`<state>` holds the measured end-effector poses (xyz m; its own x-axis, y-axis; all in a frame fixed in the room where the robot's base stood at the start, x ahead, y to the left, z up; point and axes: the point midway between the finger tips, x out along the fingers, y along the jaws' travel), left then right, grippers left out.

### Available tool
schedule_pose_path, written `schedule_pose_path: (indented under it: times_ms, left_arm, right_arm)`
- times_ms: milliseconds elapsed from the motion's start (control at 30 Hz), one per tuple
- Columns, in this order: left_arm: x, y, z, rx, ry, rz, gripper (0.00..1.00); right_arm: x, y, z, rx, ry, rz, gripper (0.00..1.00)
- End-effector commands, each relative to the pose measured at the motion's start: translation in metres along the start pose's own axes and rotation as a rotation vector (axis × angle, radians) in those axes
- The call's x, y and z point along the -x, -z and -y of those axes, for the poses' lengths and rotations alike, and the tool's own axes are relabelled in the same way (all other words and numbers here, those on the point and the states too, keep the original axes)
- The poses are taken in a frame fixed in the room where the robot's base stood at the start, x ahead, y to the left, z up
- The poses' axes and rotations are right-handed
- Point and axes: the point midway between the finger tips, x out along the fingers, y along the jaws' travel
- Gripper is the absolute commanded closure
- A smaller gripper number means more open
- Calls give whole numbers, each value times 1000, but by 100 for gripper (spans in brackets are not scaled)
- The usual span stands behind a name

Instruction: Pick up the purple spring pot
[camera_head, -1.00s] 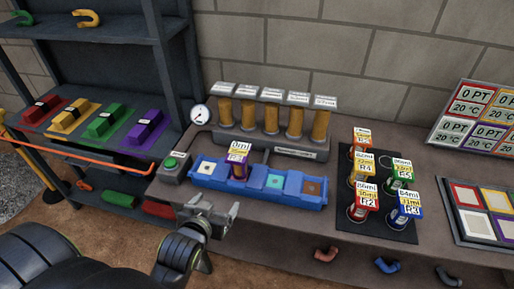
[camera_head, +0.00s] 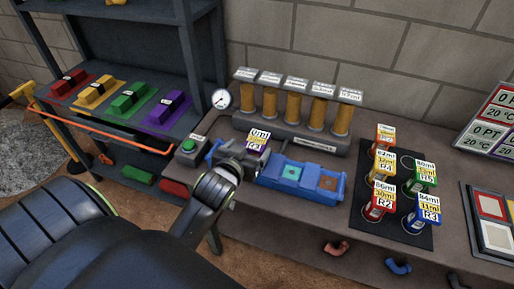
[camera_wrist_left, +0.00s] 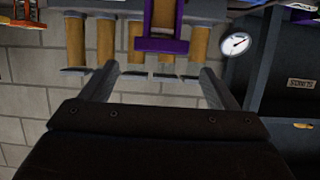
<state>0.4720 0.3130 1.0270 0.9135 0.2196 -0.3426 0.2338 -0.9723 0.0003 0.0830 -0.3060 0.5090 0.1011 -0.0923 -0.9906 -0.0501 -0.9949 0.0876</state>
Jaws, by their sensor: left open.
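The purple spring pot (camera_head: 258,141), with a white and yellow label on top, stands at the left end of the blue tray (camera_head: 330,193). My left gripper (camera_head: 245,157) is at the pot's near left side and hides its lower part. In the left wrist view, the gripper (camera_wrist_left: 158,75) is open. The purple frame of the pot (camera_wrist_left: 163,46) shows in line with the gap between the fingers, towards the top of the picture. I cannot tell whether the fingers touch it. My right gripper is not in view.
A rack of brown tubes (camera_head: 292,106) and a gauge (camera_head: 221,98) stand close behind the tray. A green button box (camera_head: 188,146) is at the left. Labelled pots, such as a red one (camera_head: 380,196), stand on a dark mat (camera_head: 408,238) at the right.

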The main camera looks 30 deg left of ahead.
Motion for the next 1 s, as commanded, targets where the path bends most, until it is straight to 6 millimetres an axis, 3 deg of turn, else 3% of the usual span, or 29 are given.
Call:
schedule_pose_path:
  times_ms: [133,433,733,1000]
  left_arm:
    - [-18,1,0,-1,0,-1,18]
    - [-34,-1,0,-1,0,1,18]
    - [-68,-5,0,-1,0,0,18]
    - [-77,-6,0,-1,-1,0,18]
  right_arm:
    - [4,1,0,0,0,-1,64]
    - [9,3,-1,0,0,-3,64]
    - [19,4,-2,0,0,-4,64]
    - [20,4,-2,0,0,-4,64]
